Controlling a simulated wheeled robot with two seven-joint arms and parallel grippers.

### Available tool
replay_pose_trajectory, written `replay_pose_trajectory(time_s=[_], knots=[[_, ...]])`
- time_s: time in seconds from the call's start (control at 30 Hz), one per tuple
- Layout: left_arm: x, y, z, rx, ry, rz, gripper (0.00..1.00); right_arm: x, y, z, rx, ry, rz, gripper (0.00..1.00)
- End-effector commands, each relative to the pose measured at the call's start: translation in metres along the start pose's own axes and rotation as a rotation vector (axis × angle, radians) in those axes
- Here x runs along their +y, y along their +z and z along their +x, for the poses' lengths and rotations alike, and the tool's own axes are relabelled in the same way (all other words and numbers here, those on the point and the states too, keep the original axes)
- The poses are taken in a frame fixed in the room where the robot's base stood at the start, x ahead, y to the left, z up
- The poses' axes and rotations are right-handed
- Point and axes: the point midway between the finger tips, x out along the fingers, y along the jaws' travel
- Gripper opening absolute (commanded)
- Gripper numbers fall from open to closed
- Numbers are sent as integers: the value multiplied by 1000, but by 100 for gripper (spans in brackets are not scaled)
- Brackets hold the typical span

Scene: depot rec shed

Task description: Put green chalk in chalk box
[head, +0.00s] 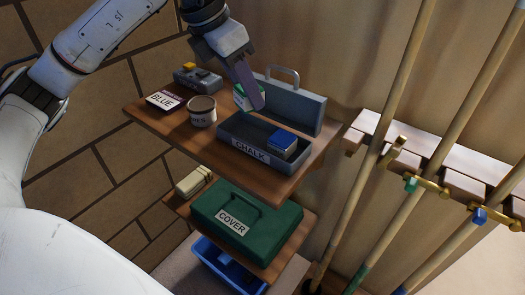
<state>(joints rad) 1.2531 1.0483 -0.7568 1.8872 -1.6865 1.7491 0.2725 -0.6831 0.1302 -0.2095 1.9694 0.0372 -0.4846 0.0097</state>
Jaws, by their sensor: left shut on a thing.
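My left gripper (252,98) comes down from the top and is shut on the green chalk (239,97), a small block with a green and pale face. One finger hides part of it. The gripper holds it above the back left part of the chalk box (236,144), a grey tray labelled CHALK on the upper shelf. A blue chalk block (282,141) sits at the right end of the box. The grey lid (297,104) with a handle stands upright behind the box. My right gripper is not in view.
On the upper shelf (187,131) stand a labelled cup (202,111), a BLUE card (164,99) and a grey device (198,78) with a yellow part. Below are a green COVER case (250,220) and a blue bin (222,262). Cues stand in a rack (452,175) at right.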

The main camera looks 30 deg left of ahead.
Motion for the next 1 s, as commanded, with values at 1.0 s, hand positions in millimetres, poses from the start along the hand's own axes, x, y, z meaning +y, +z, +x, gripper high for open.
replay_pose_trajectory(time_s=[1.0], knots=[[22,-36,80,6,143,-352,11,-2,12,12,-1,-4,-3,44]])
